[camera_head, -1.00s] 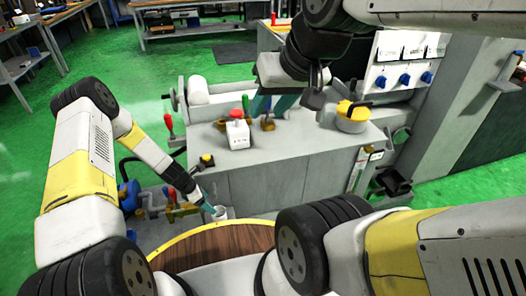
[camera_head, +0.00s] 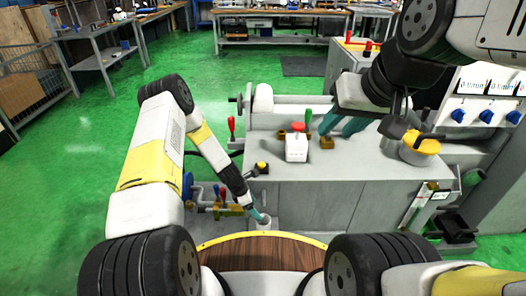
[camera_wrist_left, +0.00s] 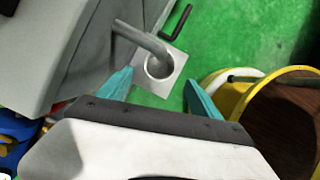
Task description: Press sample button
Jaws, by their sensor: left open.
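A white box with a red button (camera_head: 297,146) stands on the grey grinder's top in the head view. A small yellow and black button (camera_head: 262,167) is at the machine's front left edge. Which of them is the sample button, I cannot tell. My left gripper (camera_head: 263,219) is low at the machine's front left corner, away from both buttons. In the left wrist view its teal fingers (camera_wrist_left: 158,90) are apart, near a grey cup (camera_wrist_left: 166,68) with a bent pipe over it. My right gripper (camera_head: 342,124) is over the machine top, right of the white box, its teal fingers apart.
A yellow-topped round part (camera_head: 420,147) stands at the machine's right end, near blue knobs (camera_head: 487,115). Red and green handles rise along the machine. A round wooden top with a yellow rim (camera_head: 265,255) is in front. Green floor is free at left.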

